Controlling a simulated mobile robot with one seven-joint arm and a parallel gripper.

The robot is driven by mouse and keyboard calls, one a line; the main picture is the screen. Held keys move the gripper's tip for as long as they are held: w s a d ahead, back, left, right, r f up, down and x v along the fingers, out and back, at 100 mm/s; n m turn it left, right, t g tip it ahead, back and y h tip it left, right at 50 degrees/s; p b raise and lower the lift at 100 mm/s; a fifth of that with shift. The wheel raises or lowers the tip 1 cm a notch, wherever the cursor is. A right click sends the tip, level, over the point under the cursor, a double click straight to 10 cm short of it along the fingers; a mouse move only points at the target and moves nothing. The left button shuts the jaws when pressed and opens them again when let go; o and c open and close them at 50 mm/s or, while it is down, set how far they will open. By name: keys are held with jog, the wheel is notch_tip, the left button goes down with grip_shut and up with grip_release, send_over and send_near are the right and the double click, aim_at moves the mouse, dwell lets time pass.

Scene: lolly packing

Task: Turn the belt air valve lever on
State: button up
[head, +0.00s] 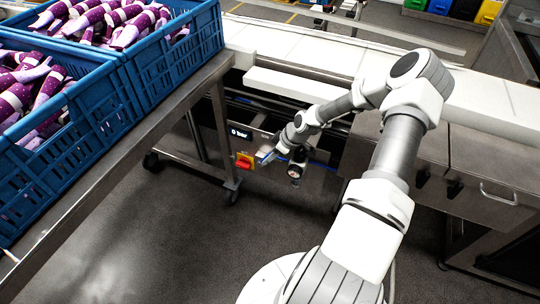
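My arm reaches down to the side of the conveyor, and my gripper (268,156) is small at its far end, beside a low equipment panel. A small blue part shows right at the gripper. It may be the air valve lever, but I cannot tell, nor which way it is turned. A dark round fitting like a gauge (295,171) hangs just right of and below the gripper. My wrist covers part of this area. I cannot make out the fingers or any hold.
A red and yellow switch (245,161) sits just left of the gripper, below a dark labelled box (240,133). A steel table (135,147) with blue crates (178,62) of purple-wrapped goods stands left. The white belt (300,47) runs behind. Grey floor is clear at front left.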

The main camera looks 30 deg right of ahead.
jog(key=shift+r, duration=0.1)
jog(key=shift+d+r, duration=0.1)
jog(key=shift+r, duration=0.2)
jog(key=p+v, duration=0.4)
jog(key=v, duration=1.2)
jog(key=shift+s+d+r, duration=0.2)
jog(key=shift+s, duration=0.05)
